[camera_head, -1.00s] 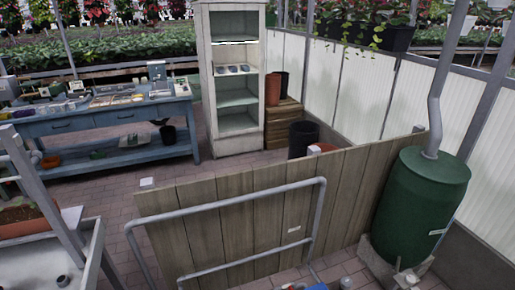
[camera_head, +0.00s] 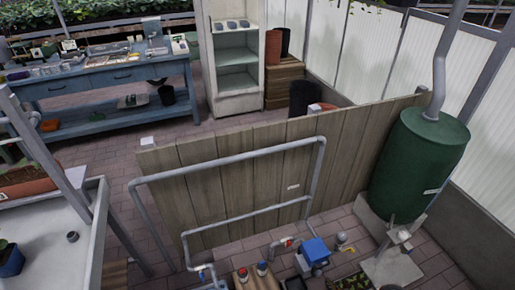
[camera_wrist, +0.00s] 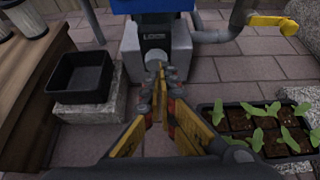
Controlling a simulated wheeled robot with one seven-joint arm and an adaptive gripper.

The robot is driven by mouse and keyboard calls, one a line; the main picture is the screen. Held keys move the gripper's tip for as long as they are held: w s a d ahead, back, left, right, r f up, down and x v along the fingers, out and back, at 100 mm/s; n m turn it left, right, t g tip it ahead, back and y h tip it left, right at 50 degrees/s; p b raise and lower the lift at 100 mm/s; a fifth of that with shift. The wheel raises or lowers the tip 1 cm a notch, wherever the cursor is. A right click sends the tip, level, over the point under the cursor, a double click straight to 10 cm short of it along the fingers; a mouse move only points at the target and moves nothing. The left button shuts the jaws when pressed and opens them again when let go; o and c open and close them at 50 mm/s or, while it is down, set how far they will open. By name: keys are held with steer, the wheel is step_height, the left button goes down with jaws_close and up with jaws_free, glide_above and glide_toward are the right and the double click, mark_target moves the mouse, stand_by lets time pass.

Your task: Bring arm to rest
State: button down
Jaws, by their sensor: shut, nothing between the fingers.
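My gripper (camera_wrist: 160,85) shows in the wrist view, with yellow and dark fingers drawn together at the tips and nothing between them. It points toward a grey concrete block under a blue-topped device (camera_wrist: 155,40). I cannot tell whether the fingertips touch the device. My gripper does not show in the head view, where the blue device (camera_head: 316,250) stands on the floor at the bottom centre.
A black tray (camera_wrist: 80,78) sits on a block at left, and a seedling tray (camera_wrist: 262,130) lies at right. A yellow-handled valve (camera_wrist: 274,20) is at upper right. In the head view, a wooden fence (camera_head: 240,165), a pipe frame (camera_head: 230,149) and a green barrel (camera_head: 418,165) stand around.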

steer(key=shift+s, duration=0.1)
steer(key=s+a+r+n+g+y, duration=0.2)
steer(key=s+a+n+g+y, duration=0.25)
steer(key=s+a, duration=0.6)
step_height(320, 180, up, 50)
steer(key=s+n+g+h+p, duration=0.1)
steer(key=n+g+h+p, duration=0.15)
steer(key=n+g, duration=1.15)
steer(key=s+a+r+n+t+h+p, duration=0.1)
steer(key=s+r+n+t, duration=0.3)
steer(key=r, duration=0.9)
steer(key=s+a+r+n+t+h+p, duration=0.1)
steer(key=s+a+r+n+t+h, duration=0.2)
steer(key=r, duration=1.1)
steer(key=s+a+r+n+t+h+p, duration=0.2)
steer(key=s+a+r+n+t, duration=0.2)
steer(key=r, duration=1)
steer(key=s+n+t, duration=0.1)
steer(key=s+n, duration=0.1)
steer(key=s, duration=0.1)
steer(key=shift+a+t, duration=0.25)
steer(key=shift+t, duration=0.1)
steer(key=c, duration=2.6)
jaws_free()
steer(key=shift+n, duration=0.25)
